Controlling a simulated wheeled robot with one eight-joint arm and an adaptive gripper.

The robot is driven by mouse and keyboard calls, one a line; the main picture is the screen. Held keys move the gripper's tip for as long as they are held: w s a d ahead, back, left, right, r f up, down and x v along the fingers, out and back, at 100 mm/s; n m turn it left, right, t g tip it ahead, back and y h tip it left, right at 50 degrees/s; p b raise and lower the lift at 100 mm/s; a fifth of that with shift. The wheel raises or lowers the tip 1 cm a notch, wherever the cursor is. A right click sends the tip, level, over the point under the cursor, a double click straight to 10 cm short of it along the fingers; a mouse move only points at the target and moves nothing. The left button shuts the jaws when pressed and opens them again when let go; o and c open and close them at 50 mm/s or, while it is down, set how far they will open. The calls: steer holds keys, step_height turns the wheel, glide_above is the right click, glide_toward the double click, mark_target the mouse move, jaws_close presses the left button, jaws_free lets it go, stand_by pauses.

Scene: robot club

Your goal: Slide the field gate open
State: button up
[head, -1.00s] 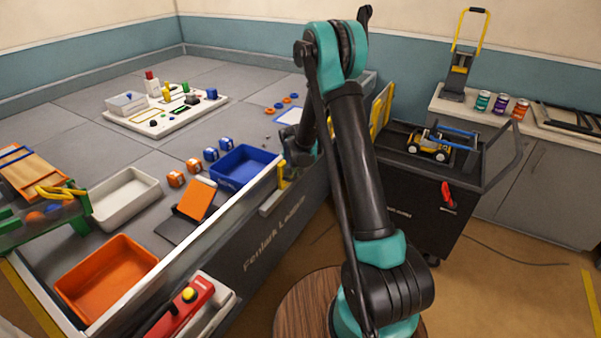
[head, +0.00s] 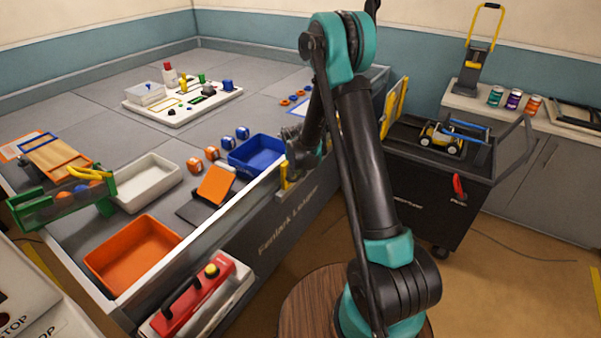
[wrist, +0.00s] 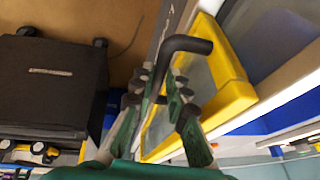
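The field gate is a yellow-framed clear panel (wrist: 225,92), seen close up in the wrist view. A bent black handle (wrist: 190,44) stands out from it. My gripper's fingers (wrist: 161,76) converge on this handle, one on each side, and look shut on it. In the head view only a small yellow part of the gate (head: 284,176) shows at the outer side of the field wall, below the blue tray. My gripper (head: 293,158) is right above it there, with its fingers mostly hidden.
The field wall (head: 215,228) runs alongside. A black cart (head: 425,195) carrying a small yellow robot (head: 440,143) stands to the right, near a yellow-framed panel (head: 396,110). A blue tray (head: 257,153) lies just inside the wall. Floor (head: 500,280) is open at lower right.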

steer(key=o, duration=0.4)
steer(key=shift+a, duration=0.1)
steer(key=shift+s+r, duration=0.1)
steer(key=shift+r, duration=0.05)
steer(key=v, duration=1.1)
steer(key=shift+s+r, duration=0.25)
steer(key=shift+r, duration=0.1)
steer(key=s+d+r+n, duration=0.35)
steer(key=s+d, duration=0.55)
steer(key=s, duration=0.5)
steer(key=s+d+n, duration=0.1)
steer(key=s, duration=0.4)
steer(key=s+d+f+n, duration=0.1)
steer(key=s+d, duration=0.1)
steer(key=s, duration=0.4)
steer(key=s+d+n+y, duration=0.1)
steer(key=s+d, duration=0.1)
steer(key=s, duration=0.3)
steer(key=shift+s+f, duration=0.25)
steer(key=shift+f, duration=0.05)
